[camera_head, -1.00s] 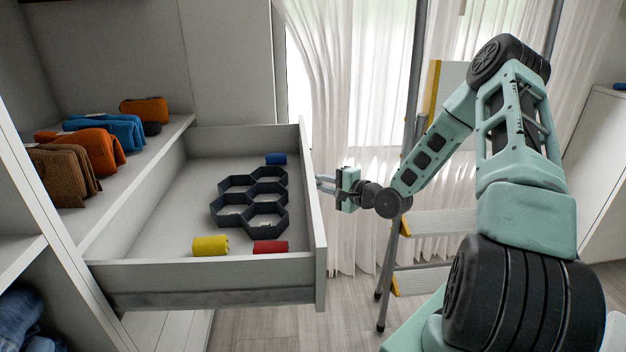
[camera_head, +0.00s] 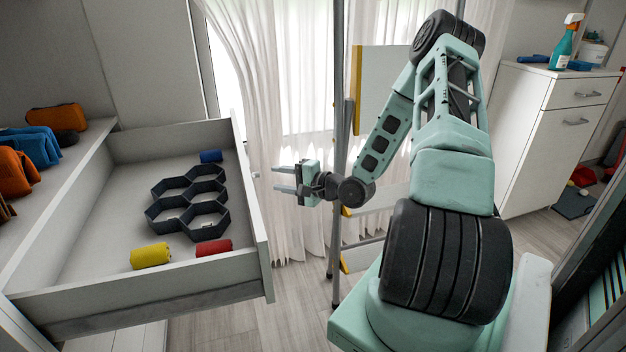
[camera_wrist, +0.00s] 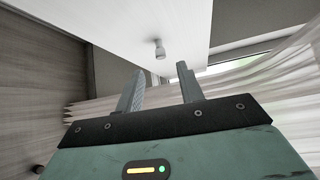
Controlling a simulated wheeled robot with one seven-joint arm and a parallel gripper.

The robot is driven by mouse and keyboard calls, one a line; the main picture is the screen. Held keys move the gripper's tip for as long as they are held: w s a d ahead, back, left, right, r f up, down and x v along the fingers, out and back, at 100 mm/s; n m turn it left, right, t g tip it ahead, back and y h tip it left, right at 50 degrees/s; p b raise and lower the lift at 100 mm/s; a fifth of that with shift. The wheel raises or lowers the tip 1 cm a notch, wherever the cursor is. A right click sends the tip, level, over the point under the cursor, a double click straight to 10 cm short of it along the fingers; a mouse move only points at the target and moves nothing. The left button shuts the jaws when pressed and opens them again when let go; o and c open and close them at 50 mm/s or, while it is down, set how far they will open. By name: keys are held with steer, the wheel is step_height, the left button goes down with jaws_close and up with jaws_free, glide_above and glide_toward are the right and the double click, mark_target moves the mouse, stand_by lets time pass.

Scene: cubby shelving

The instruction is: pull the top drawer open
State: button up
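The top drawer (camera_head: 150,297) is pulled out from the shelving at the left of the head view. In it lie a dark hexagonal divider (camera_head: 188,203), a yellow roll (camera_head: 151,256), a red roll (camera_head: 213,247) and a blue roll (camera_head: 210,156). My gripper (camera_head: 277,179) is to the right of the drawer front, apart from it, with its fingers spread and nothing between them. In the wrist view the drawer front (camera_wrist: 150,22) with its small round knob (camera_wrist: 159,48) is beyond the open fingertips (camera_wrist: 158,72).
A stepladder (camera_head: 341,150) and white curtains (camera_head: 290,100) stand behind my arm. Folded clothes (camera_head: 30,147) lie on the shelf at the left. A white cabinet (camera_head: 548,130) with a spray bottle (camera_head: 565,42) stands at the right. Floor shows clear below the drawer's right end.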

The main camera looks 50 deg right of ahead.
steer(key=p+v, duration=0.1)
steer(key=v, duration=0.9)
steer(key=shift+s+p, duration=0.25)
steer(key=shift+p, duration=0.15)
steer(key=shift+d, duration=0.1)
